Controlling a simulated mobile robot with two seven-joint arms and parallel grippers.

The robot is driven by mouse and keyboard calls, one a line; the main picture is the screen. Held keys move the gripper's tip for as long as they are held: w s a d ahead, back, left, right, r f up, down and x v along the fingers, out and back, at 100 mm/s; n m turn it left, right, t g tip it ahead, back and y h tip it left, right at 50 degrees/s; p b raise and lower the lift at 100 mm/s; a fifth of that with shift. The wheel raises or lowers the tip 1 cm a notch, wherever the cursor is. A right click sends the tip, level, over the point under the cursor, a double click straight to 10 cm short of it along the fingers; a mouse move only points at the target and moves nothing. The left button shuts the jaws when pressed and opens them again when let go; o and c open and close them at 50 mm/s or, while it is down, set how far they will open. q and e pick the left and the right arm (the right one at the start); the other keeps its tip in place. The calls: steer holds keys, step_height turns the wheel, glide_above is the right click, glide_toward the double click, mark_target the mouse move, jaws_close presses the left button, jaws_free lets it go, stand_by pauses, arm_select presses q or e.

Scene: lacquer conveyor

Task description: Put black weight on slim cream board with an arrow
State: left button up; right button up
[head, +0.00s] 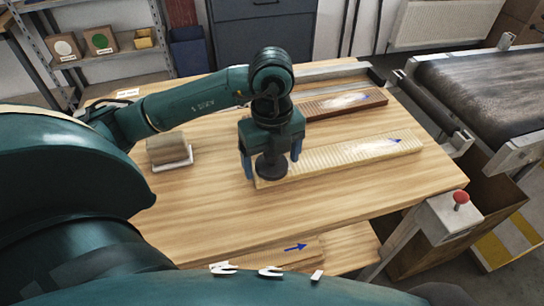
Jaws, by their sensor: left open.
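The slim cream board (350,154) lies on the wooden table, with a blue arrow near its right end. The black weight (271,169) is round and dark and appears upright at the board's left end. My left gripper (272,162) is directly above the weight, its open fingers on either side of it. The gripper's body hides the weight's top. I cannot tell whether the fingers touch it. My right gripper is out of view.
A brown board (335,105) with a blue arrow lies behind the cream one. A brown block on a white base (170,153) stands at left. Another arrow-marked board (265,254) lies low in front. A conveyor (490,85) and red button (461,198) are at right.

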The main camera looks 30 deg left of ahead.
arm_select(q)
step_height(320, 180, up, 12)
steer(key=p, duration=0.2)
steer(key=shift+r, duration=0.15)
stand_by(0.7)
